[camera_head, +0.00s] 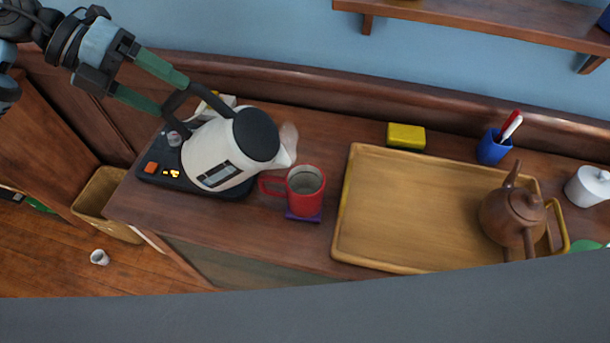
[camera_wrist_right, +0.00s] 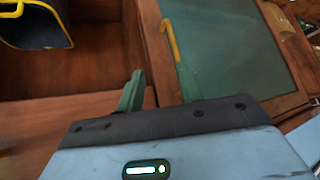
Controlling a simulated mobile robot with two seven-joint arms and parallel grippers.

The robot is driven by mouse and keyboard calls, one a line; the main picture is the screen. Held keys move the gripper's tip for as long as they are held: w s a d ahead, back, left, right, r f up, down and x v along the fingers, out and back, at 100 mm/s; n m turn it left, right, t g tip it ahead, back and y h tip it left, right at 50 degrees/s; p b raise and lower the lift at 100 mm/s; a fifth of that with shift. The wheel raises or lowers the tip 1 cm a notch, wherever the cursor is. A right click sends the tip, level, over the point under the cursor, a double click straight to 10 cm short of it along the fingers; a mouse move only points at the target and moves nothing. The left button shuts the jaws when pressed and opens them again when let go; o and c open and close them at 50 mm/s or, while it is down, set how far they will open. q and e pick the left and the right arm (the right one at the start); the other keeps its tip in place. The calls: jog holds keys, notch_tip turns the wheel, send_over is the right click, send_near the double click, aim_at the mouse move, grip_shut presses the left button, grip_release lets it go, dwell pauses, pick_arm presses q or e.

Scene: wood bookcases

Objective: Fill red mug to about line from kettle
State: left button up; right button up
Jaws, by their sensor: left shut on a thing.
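The white kettle (camera_head: 215,155) with a black lid is over its dark base (camera_head: 160,180) at the counter's left. I cannot tell whether it touches the base. My left gripper (camera_head: 172,98) is shut on its black handle (camera_head: 178,108). The spout points right, towards the red mug (camera_head: 303,190), with a faint puff of vapour above the spout. The mug stands upright on a purple coaster (camera_head: 304,216), handle to the left. Its inside looks grey; I cannot make out a line or level. My right gripper (camera_wrist_right: 160,85) is open and empty in the right wrist view.
A wooden tray (camera_head: 400,215) with a brown teapot (camera_head: 512,212) lies right of the mug. Behind are a yellow box (camera_head: 406,136) and a blue cup (camera_head: 493,148) of pens. In the right wrist view, a green door panel (camera_wrist_right: 225,45) and yellow handle (camera_wrist_right: 170,40) lie beyond the fingers.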

aim_at(191, 89)
pick_arm(q)
jog(key=shift+d+r, duration=0.2)
jog(key=shift+r, duration=0.1)
pick_arm(e)
jog(key=shift+s, duration=0.15)
pick_arm(q)
jog(key=shift+s, duration=0.1)
pick_arm(e)
jog(key=shift+s, duration=0.25)
pick_arm(q)
jog(key=shift+s+d+r+y+p, duration=0.1)
jog(key=shift+d+r+y+p, duration=0.25)
jog(key=shift+d+y, duration=0.15)
pick_arm(e)
jog(key=shift+w+r, duration=0.45)
jog(key=shift+w, duration=0.1)
pick_arm(q)
jog(key=shift+s+d+r+t+y, duration=0.1)
jog(key=shift+d+r+t+y, duration=0.1)
jog(key=shift+d+t+y, duration=0.1)
pick_arm(e)
jog(key=shift+w+r, duration=0.1)
jog(key=shift+r, duration=0.1)
